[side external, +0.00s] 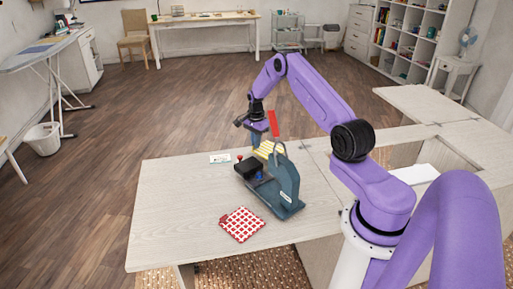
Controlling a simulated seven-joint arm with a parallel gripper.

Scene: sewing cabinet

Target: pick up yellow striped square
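The yellow striped square (268,150) lies on or just above the pale wooden table, behind the sewing machine and partly hidden by it. My gripper (257,141) points down just above the square's left part. Its fingertips are small and partly overlap the square. I cannot tell whether they are open or shut, or whether they touch it.
A dark teal sewing machine (288,180) stands just in front of the square. A red strip (273,123) shows upright beside my gripper. A red-and-white patterned square (242,224) and a small white card (220,159) lie on the table (175,205), whose left part is clear.

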